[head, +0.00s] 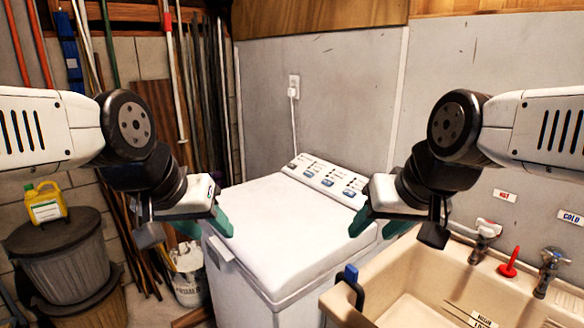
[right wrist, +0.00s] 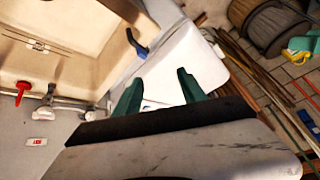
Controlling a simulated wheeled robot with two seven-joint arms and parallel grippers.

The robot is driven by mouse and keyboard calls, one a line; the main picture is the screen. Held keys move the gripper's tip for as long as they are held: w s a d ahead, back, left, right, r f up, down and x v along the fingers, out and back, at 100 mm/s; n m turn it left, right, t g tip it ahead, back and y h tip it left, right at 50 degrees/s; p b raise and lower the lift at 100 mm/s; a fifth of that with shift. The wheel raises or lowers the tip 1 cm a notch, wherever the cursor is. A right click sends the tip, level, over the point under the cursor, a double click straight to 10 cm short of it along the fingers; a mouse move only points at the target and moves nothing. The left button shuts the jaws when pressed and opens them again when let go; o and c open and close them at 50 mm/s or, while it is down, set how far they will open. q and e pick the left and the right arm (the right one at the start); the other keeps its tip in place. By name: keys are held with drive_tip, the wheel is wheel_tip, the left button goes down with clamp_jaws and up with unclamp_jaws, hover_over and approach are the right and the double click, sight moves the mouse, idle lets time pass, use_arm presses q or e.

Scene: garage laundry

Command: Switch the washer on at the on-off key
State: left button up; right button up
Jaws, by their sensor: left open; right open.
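The white washer (head: 275,225) stands in the middle of the head view with its lid shut. Its control panel (head: 325,181) runs along the back top edge and carries several blue keys. The labels are too small to read, so I cannot tell which is the on-off key. My left gripper (head: 207,228) is open and empty in front of the washer's left side. My right gripper (head: 377,228) is open and empty near the washer's right side, in front of the panel's right end. In the right wrist view, the right gripper's green fingers (right wrist: 158,92) stand apart, with the white washer (right wrist: 185,55) beyond them.
A beige sink (head: 400,275) with taps (head: 487,235) adjoins the washer at right. A blue-handled item (head: 350,275) sits at its near left rim. Grey bins (head: 65,262) with a yellow jug (head: 46,203) stand left. A bucket (head: 190,280) and leaning poles are beside the washer.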

drive_tip(key=shift+c, duration=0.2)
clamp_jaws()
idle(1.0)
idle(0.4)
